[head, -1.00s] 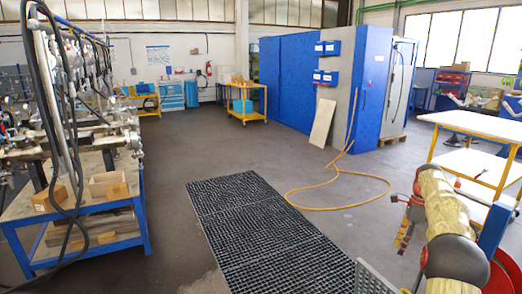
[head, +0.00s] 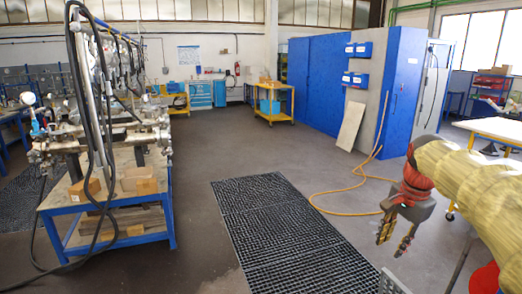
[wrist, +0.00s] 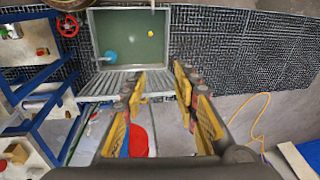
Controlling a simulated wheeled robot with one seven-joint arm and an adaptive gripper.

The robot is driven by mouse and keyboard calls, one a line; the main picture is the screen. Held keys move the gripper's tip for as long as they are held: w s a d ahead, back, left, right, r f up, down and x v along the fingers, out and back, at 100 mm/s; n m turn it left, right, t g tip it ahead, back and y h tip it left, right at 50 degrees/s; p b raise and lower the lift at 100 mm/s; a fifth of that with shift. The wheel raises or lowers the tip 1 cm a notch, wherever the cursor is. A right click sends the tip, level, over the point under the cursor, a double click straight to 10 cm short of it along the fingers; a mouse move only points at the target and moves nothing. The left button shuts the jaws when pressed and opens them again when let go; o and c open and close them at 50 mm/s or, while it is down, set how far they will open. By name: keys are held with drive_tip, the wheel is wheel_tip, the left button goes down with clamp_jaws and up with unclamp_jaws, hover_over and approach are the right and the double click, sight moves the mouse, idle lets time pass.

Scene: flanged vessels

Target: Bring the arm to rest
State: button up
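My arm (head: 462,185), in a pale yellow cover, reaches in from the right edge of the head view. My gripper (head: 393,245) hangs from its end, pointing down over the grey floor to the right of the floor grating. In the wrist view the two yellow-padded fingers of my gripper (wrist: 160,88) stand apart. Nothing shows between them, so it is open and empty. It touches nothing that I can see.
A blue workbench (head: 115,240) with piping stands left. Black floor grating (head: 265,225) lies centre, with a yellow hose (head: 335,212) beside it. A blue cabinet (head: 400,95) stands behind. The wrist view shows a grey-green basin (wrist: 115,25) and a red handwheel (wrist: 68,26).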

drive_tip(key=s+a+n+t, duration=0.2)
drive_tip(key=s+a+n, duration=0.5)
drive_tip(key=s+a, duration=0.55)
drive_tip(key=s+a+f+n, duration=0.1)
drive_tip(key=s+f+n, duration=0.2)
drive_tip(key=s, duration=0.3)
drive_tip(key=s+a+f+n+t+p, duration=0.1)
drive_tip(key=s+f+n, duration=0.2)
drive_tip(key=s, duration=0.4)
drive_tip(key=shift+s+a+t, duration=0.3)
drive_tip(key=shift+a, duration=0.1)
drive_tip(key=shift+a, duration=0.1)
